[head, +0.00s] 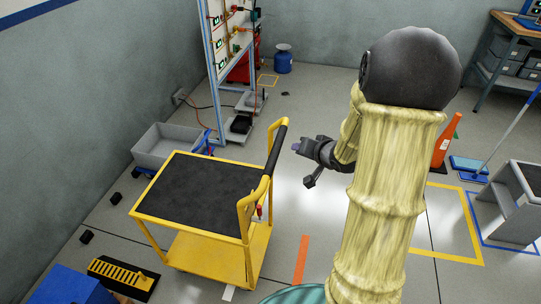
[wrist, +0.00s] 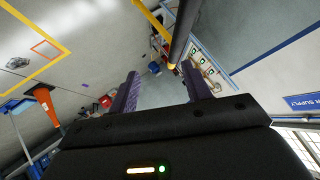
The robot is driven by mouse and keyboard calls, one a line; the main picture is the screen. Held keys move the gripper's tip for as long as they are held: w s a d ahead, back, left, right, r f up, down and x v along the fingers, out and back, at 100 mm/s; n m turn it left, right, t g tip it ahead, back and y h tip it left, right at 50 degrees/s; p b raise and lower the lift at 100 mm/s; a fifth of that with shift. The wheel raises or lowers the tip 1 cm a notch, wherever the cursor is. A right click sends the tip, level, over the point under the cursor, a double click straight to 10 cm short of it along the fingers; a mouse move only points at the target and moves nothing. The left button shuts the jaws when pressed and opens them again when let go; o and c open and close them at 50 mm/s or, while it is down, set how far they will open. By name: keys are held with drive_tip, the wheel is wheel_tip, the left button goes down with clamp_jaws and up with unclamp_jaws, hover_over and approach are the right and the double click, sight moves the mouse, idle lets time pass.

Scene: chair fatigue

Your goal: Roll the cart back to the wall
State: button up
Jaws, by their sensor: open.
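The yellow cart (head: 190,247) with a black top mat (head: 205,190) stands left of centre in the head view. Its push handle with a black grip (head: 276,150) rises at its right end. My gripper (head: 297,147) is just right of the handle, apart from it and pointing towards it. In the wrist view my gripper (wrist: 160,88) is open with nothing between its fingers, and the black handle grip (wrist: 184,28) crosses above the fingertips. The grey wall (head: 80,130) runs along the left, with floor between it and the cart. My padded arm hides part of the floor.
A grey bin (head: 168,146) stands behind the cart, near the wall. A black-and-yellow ramp-like piece (head: 122,277) and a blue box (head: 72,287) lie at front left. An orange cone (head: 441,147) stands right.

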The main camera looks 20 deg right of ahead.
drive_tip(key=d+f+m+y+b, duration=0.1)
drive_tip(key=y, duration=0.2)
drive_tip(key=s+d+f+m+t+y+b, duration=0.1)
drive_tip(key=f+y, duration=0.1)
drive_tip(key=s+d+f+m+t+y+b, duration=0.1)
drive_tip(key=m+y, duration=0.1)
drive_tip(key=y, duration=0.1)
drive_tip(key=shift+s+f+y+b, duration=0.1)
drive_tip(key=shift+f+y+b, duration=0.1)
drive_tip(key=shift+y+b, duration=0.15)
drive_tip(key=shift+a, duration=0.1)
drive_tip(key=x, duration=1.7)
drive_tip(key=shift+w, duration=0.25)
clamp_jaws()
